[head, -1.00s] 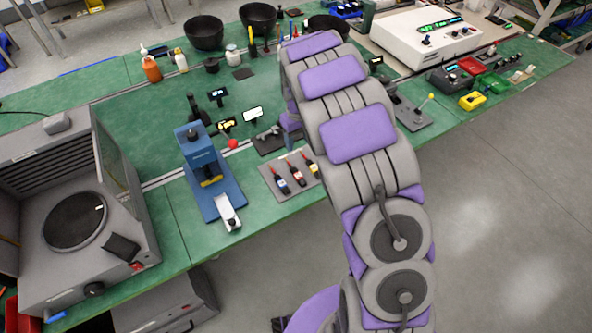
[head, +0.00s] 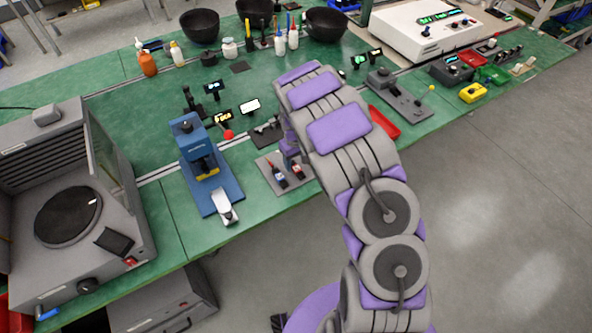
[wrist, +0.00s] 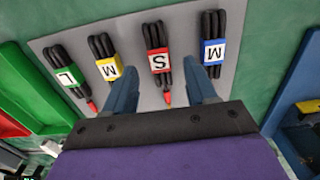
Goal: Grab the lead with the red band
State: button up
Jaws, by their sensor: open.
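A grey mat (wrist: 260,30) holds several black leads, each with a coloured, lettered band. In the wrist view, the lead with the red band (wrist: 158,60), marked S, lies between the yellow-banded lead (wrist: 109,68) on its left and the blue-banded lead (wrist: 213,50) on its right. A green-banded lead (wrist: 67,77) is at far left. My gripper (wrist: 162,78) is open, its blue fingers on either side of the red-banded lead's lower part. I cannot tell how high they are above the mat. In the head view, my arm hides part of the mat (head: 268,172).
A blue press (head: 203,165) stands left of the mat. A red tray (head: 384,122) lies to the right, beyond my arm. A grey device (head: 267,130) sits just behind the mat. The green bench's front edge is close to the mat.

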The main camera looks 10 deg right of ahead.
notch_tip(320, 180, down, 3)
jog(key=shift+r, duration=0.2)
jog(key=shift+c, duration=0.2)
jog(key=shift+r, duration=0.1)
grip_shut()
